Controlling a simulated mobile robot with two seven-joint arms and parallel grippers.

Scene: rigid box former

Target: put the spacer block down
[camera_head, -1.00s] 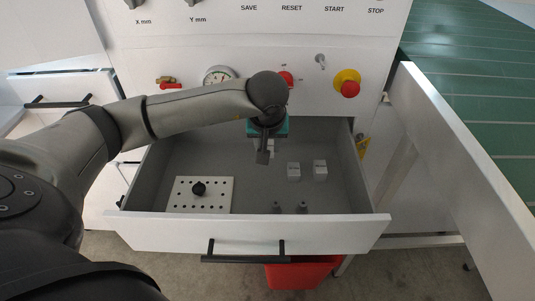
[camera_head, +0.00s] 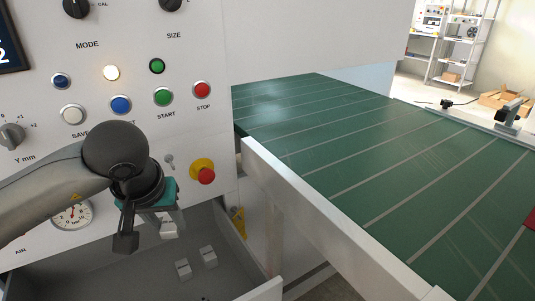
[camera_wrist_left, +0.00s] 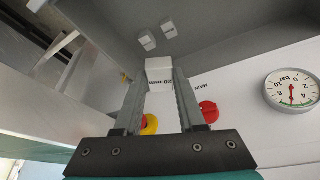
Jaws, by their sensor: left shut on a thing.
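My left gripper (camera_head: 168,222) is shut on a small white spacer block (camera_head: 168,231), held above the open grey drawer (camera_head: 140,278). In the left wrist view the block (camera_wrist_left: 159,70) sits between the fingertips of the gripper (camera_wrist_left: 160,88), with a "20 mm" label that reads upside down. Two more white blocks stand in the drawer, one at the left (camera_head: 183,269) and one at the right (camera_head: 208,257). They also show beyond the fingers in the wrist view, apart from the held block. My right gripper is not in view.
The control panel (camera_head: 135,140) rises behind the drawer, with a red and yellow stop knob (camera_head: 203,172) and a pressure gauge (camera_head: 72,214). A green belt (camera_head: 390,165) with a white side rail (camera_head: 330,225) runs to the right; its visible surface is mostly clear.

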